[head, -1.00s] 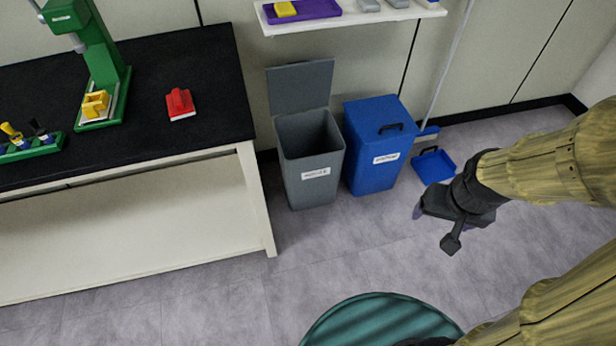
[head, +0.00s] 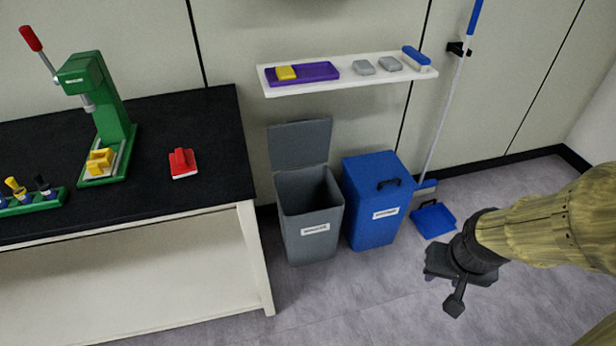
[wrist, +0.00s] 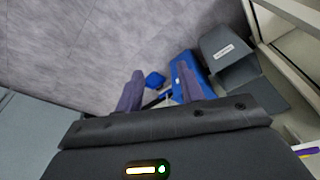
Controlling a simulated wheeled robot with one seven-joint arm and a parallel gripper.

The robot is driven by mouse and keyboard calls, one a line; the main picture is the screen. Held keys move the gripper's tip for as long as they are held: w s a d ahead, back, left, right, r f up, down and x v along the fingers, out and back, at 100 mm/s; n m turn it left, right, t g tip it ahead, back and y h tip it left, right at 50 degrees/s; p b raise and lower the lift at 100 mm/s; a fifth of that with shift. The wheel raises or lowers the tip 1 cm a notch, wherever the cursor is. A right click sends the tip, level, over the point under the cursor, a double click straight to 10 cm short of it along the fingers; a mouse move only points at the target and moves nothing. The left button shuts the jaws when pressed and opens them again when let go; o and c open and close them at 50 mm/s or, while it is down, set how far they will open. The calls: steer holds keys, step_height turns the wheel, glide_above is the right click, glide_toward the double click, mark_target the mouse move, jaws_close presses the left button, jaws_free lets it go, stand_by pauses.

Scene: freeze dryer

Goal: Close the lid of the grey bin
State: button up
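The grey bin (head: 313,235) stands on the floor beside the bench, with a white label on its front. Its lid (head: 300,144) stands upright at the back, against the wall side, so the dark inside shows. In the wrist view the grey bin (wrist: 219,50) is at the upper right, with its raised lid (wrist: 263,96) beyond the opening. My gripper (head: 447,284) is in the air to the right of the bins, well apart from the grey bin. In the wrist view its two fingers (wrist: 161,88) are spread with nothing held between them.
A closed blue bin (head: 371,222) stands just right of the grey bin. A blue dustpan (head: 434,220) and a long-handled broom (head: 447,110) are beyond it. A wall shelf (head: 350,83) hangs above the bins. The black-topped bench (head: 140,205) is at left. Floor in front is clear.

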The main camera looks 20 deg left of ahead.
steer(key=p+v, duration=0.1)
steer(key=v, duration=0.1)
steer(key=w+p+v, duration=0.1)
steer(key=p+v, duration=0.1)
steer(key=shift+r+p, duration=0.3)
steer(key=c, duration=0.7)
steer(key=w+p+v, duration=0.1)
steer(key=p+v, duration=0.3)
steer(key=w+p+v, duration=0.1)
steer(key=p+v, duration=0.3)
steer(key=w+p+v, duration=0.1)
steer(key=p+v, duration=0.3)
steer(key=p, duration=0.1)
steer(key=shift+s+r, duration=0.2)
steer(key=shift+r, duration=0.5)
jaws_close()
steer(key=shift+f, duration=0.15)
